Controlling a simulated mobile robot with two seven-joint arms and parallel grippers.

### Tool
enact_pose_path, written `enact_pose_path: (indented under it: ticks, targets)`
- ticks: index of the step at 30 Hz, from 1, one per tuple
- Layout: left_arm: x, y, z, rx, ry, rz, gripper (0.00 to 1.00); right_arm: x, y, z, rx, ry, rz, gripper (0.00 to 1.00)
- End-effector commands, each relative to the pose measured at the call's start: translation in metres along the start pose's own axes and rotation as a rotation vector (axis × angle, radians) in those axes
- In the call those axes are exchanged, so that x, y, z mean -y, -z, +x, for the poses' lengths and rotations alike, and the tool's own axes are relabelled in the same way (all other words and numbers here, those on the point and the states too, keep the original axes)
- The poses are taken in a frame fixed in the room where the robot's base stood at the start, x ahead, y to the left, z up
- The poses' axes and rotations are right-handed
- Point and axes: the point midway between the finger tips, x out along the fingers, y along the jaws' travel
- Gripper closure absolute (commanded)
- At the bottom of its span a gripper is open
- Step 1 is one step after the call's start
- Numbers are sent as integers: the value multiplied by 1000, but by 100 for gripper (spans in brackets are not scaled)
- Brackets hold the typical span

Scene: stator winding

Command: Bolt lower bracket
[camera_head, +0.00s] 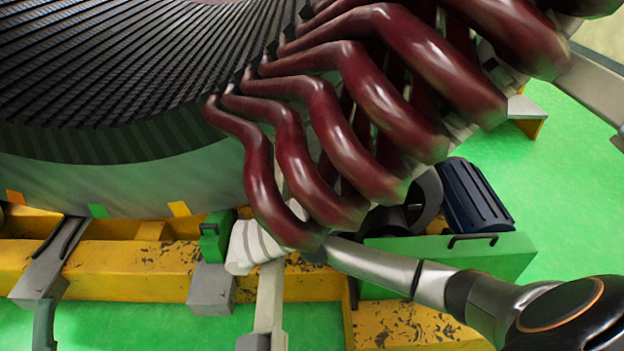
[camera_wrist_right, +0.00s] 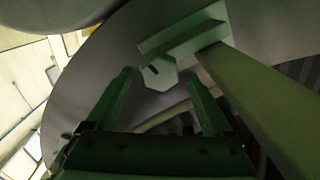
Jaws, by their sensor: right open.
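In the right wrist view my right gripper (camera_wrist_right: 158,76) is open, with its two dark green fingers apart and nothing between the tips. Ahead of it, in the gap between the tips, is a small pale angular bracket plate (camera_wrist_right: 160,73) with a dark hole or slot. It joins a pale flange (camera_wrist_right: 185,40) against a grey round surface. In the head view my right arm comes in from the lower right and passes below the dark red coils (camera_head: 275,185); its gripper is hidden there. No loose bolt can be made out. My left gripper is in neither view.
A pale diagonal bar (camera_wrist_right: 265,110) runs close to the right finger. In the head view the ribbed stator (camera_head: 120,60) sits over a yellow frame (camera_head: 110,275). A white banded piece (camera_head: 252,246) lies by the coil ends. A dark blue motor (camera_head: 476,195) stands right of the coils.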

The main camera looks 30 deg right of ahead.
Motion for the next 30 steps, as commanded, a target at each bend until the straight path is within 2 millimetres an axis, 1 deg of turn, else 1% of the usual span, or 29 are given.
enact_pose_path:
  ticks: [5,27,28,30]
  targets:
    - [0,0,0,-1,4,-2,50,0,0,0,0,0,-1,15]
    - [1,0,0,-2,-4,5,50,0,0,-1,0,-1,-1,98]
    - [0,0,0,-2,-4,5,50,0,0,-1,0,-1,-1,100]
    - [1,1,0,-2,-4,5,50,0,0,-1,0,-1,0,100]
